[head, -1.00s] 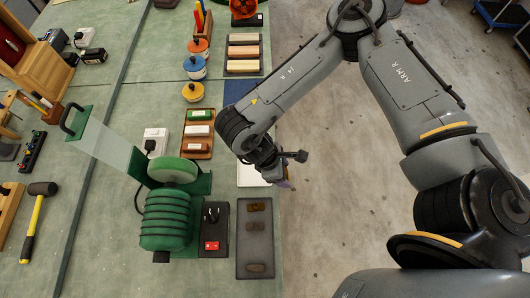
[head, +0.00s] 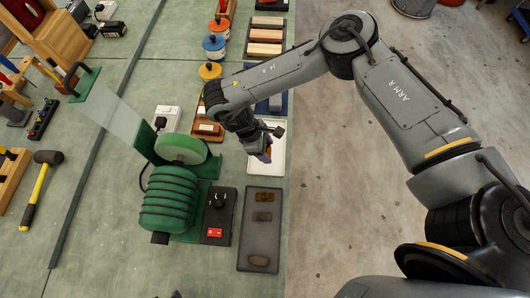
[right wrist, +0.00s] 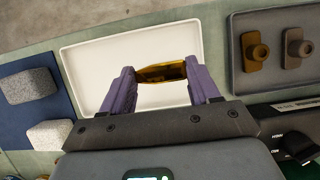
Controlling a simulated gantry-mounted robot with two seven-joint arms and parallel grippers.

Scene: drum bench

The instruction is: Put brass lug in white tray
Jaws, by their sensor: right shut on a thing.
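My right gripper (head: 265,150) is over the white tray (head: 279,166) at the bench edge. In the right wrist view its two purple fingers are shut on a shiny brass lug (right wrist: 163,73). The lug is held across the fingertips, with the white tray (right wrist: 85,62) behind it; I cannot tell the height between them. The arm and gripper hide part of the tray in the head view. A small purplish tip at the bottom edge of the head view may be my left gripper (head: 177,294); its jaws cannot be made out.
A grey tray (head: 248,243) with three brownish pieces lies beside the white tray, nearer me. A black box with a red switch (head: 217,215) and the green grinding machine (head: 168,200) stand left of it. A blue mat (right wrist: 54,118) with grey stones lies on the other side.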

